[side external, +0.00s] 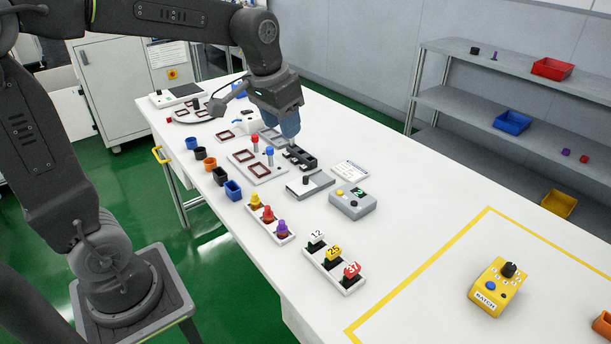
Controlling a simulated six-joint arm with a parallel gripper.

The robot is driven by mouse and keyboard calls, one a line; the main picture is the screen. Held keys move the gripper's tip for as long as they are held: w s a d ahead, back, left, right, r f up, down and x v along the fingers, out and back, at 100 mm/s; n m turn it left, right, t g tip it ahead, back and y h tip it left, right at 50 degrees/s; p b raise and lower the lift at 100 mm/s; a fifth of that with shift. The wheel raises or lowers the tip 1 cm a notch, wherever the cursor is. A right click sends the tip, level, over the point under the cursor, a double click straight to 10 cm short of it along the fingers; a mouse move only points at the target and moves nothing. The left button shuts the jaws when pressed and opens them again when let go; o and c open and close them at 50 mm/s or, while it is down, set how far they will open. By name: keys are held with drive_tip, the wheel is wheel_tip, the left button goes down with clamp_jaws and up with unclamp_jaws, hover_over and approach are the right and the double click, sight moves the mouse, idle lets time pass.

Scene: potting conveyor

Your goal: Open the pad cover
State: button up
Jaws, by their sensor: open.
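My gripper (288,127) points down over the middle of the white table. Its lower end looks bluish, and the gap between its fingers is hard to make out. It is open, and I see nothing held in it. A low grey and white flat box (318,184) with a small black knob (306,180) lies to the front right of my gripper, apart from it. This may be the pad with its cover, but I cannot tell for sure. The surface below my gripper is partly hidden by it.
A black block holder (300,157) and red and blue knobbed stamps (269,152) stand close to my gripper. A grey box with a green display (353,202) sits right. Cups, coloured pegs and numbered tags (334,255) line the front. A yellow-outlined area holds a yellow box (496,286).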

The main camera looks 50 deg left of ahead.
drive_tip(key=w+a+f+g, duration=0.2)
drive_tip(key=w+a+f, duration=0.35)
drive_tip(key=w, duration=0.35)
drive_tip(key=n, duration=0.1)
approach(305, 177)
drive_tip(key=shift+g, duration=0.4)
drive_tip(key=f, duration=0.6)
drive_tip(key=w+f, duration=0.1)
drive_tip(key=f, duration=0.2)
drive_tip(key=shift+a+f, duration=0.15)
drive_tip(key=shift+f, duration=0.05)
drive_tip(key=shift+c, duration=0.3)
clamp_jaws()
